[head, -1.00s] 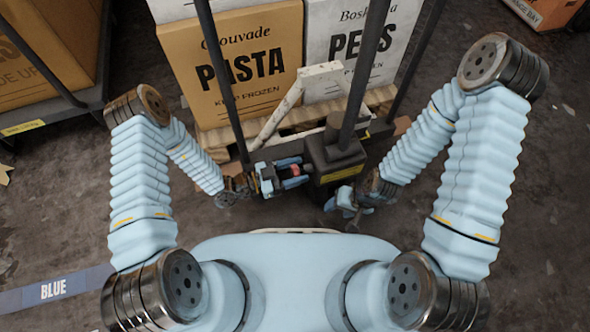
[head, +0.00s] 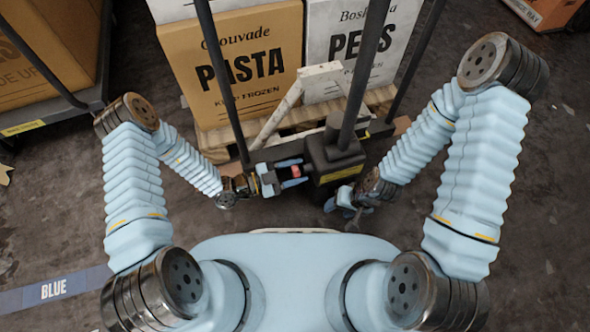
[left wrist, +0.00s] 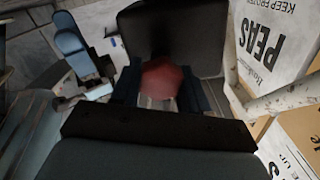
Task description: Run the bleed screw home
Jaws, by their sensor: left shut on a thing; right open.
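The bleed screw is most likely the small red head (head: 295,171) at the left side of a dark block (head: 335,155) with a yellow label. In the left wrist view this red head (left wrist: 160,78) sits between two blue fingers, against the dark block behind it. My left gripper (head: 292,173) reaches in from the left and is shut on the red head. The screw's shank and any gap at its seat are hidden. My right gripper (head: 345,202) is open and empty, below and in front of the block. It also shows at the left wrist view's left side (left wrist: 82,45).
Dark upright posts (head: 365,75) rise from the block and beside it. Behind them, a PASTA box (head: 235,100) and a PEAS box (head: 335,85) stand on a wooden pallet (head: 215,140). Another loaded cart stands at left. The floor at right is mostly clear.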

